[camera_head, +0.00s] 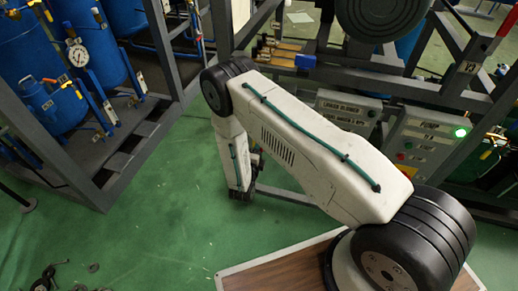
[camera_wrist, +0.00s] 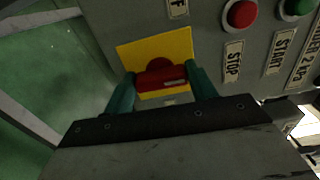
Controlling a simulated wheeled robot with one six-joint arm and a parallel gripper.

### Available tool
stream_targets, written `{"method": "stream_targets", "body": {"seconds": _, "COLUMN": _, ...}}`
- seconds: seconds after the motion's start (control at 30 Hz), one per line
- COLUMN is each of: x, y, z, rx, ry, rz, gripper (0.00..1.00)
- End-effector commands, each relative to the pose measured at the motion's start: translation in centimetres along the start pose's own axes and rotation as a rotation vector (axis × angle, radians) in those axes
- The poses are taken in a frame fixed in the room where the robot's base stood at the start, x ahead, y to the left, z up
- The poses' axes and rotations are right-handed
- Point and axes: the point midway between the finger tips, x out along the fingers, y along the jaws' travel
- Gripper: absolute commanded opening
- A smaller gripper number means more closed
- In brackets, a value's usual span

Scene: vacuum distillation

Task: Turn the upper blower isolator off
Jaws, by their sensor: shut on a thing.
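A red isolator handle (camera_wrist: 160,77) sits on a yellow plate (camera_wrist: 142,50) on a grey panel in the wrist view. My gripper (camera_wrist: 163,78) has its two green fingers on either side of the handle and is shut on it. The handle lies roughly crosswise in the picture, between the fingers. A partly cut-off label ending in F (camera_wrist: 178,8) is above the plate. In the head view my arm hides the gripper and the isolator. I cannot tell from these frames whether this is the upper isolator.
A red button (camera_wrist: 241,13) and a green button (camera_wrist: 298,6) are right of the plate, above STOP and START labels. In the head view, a control box (camera_head: 430,140) with a lit green lamp stands right of my arm. Blue tanks (camera_head: 45,95) stand left; green floor is open between.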

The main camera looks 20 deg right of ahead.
Motion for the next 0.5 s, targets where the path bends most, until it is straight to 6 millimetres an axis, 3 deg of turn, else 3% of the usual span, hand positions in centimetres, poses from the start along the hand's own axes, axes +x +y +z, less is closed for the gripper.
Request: {"method": "stream_targets", "body": {"seconds": 0.5, "x": -0.04, "y": 0.03, "z": 0.16, "rx": -0.046, "ry": -0.004, "rz": 0.000, "gripper": 0.34}}
